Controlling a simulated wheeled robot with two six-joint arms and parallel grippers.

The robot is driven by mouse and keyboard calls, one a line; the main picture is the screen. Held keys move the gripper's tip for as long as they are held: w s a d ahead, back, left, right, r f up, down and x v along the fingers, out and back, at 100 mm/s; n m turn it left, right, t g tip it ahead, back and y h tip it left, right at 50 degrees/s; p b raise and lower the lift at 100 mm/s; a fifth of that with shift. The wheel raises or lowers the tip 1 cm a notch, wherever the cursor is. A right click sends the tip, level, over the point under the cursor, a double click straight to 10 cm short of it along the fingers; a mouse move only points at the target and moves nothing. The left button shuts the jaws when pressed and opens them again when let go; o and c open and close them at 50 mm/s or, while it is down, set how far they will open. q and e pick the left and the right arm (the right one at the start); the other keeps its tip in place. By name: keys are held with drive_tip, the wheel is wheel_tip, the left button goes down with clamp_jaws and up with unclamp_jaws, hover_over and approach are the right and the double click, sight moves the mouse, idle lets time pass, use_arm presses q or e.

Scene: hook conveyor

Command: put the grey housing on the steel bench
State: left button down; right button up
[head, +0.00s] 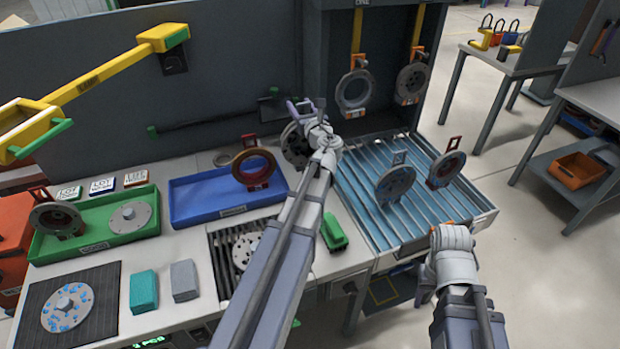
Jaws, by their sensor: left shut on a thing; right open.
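My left gripper (315,128) is shut on a grey disc-shaped part with a purple handle (293,148), at the back of the bench between the blue tray and the ribbed rack. Its fingers and part of the disc are hidden by my arm. I cannot tell for sure that this disc is the grey housing. The pale bench (183,242) runs across the left and middle; I take it as the steel bench. My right gripper (451,235) is open, in front of the rack's right corner, seen from above; nothing shows in it.
A ribbed blue-lit rack (365,215) holds a grey disc (395,184) and a red-handled ring (446,168). Two rings (354,92) (412,82) hang on yellow hooks. The blue tray (215,205), green tray (130,238) and grate (222,262) occupy the bench; pale gaps lie between.

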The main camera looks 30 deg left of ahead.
use_arm(q)
drive_tip(key=shift+f+b, duration=4.65)
drive_tip(key=shift+f, duration=0.2)
drive_tip(key=shift+f, duration=0.2)
drive_tip(key=shift+c, duration=1.2)
unclamp_jaws()
drive_tip(key=shift+r, duration=0.1)
drive_tip(key=shift+r, duration=0.15)
drive_tip(key=v, duration=1.2)
